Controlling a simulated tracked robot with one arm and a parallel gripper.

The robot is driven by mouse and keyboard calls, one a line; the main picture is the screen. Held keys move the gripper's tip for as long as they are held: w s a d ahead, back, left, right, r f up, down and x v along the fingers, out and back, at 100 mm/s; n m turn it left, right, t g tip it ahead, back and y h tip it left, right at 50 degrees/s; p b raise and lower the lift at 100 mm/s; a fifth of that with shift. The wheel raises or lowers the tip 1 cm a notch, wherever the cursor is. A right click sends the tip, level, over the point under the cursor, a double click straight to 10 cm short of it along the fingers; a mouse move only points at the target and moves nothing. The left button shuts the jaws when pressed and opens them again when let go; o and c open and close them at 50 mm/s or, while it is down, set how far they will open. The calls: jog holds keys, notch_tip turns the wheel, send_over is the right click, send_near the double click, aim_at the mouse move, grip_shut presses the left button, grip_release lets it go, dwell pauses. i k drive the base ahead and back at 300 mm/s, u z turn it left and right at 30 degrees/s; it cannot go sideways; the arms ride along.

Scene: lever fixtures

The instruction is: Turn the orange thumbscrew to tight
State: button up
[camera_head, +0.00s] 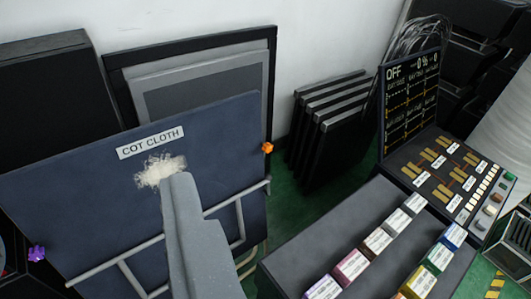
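The orange thumbscrew (267,148) is small and sits at the right edge of the dark blue panel labelled COT CLOTH (120,205). My gripper (178,180) shows as a grey shape rising from the bottom middle of the picture. Its tip lies in front of the panel, left of and a little lower than the orange thumbscrew, and is apart from it in the picture. A pale fluffy tuft (158,170) shows right by the tip; I cannot tell whether it touches the gripper. The fingers cannot be made out separately.
A purple thumbscrew (37,253) is at the panel's lower left. Grey tubular rails (225,202) cross the panel's lower part. Dark upright slabs (325,120) stand behind right. A console (435,175) reading OFF and a tray (335,215) of coloured labelled blocks fill the right. Green floor shows between.

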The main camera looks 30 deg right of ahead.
aim_at(268, 148)
jog(key=u, duration=1)
jog(key=k, duration=1.5)
jog(key=z, duration=1.25)
jog(key=i, duration=1)
jog(key=z, duration=0.05)
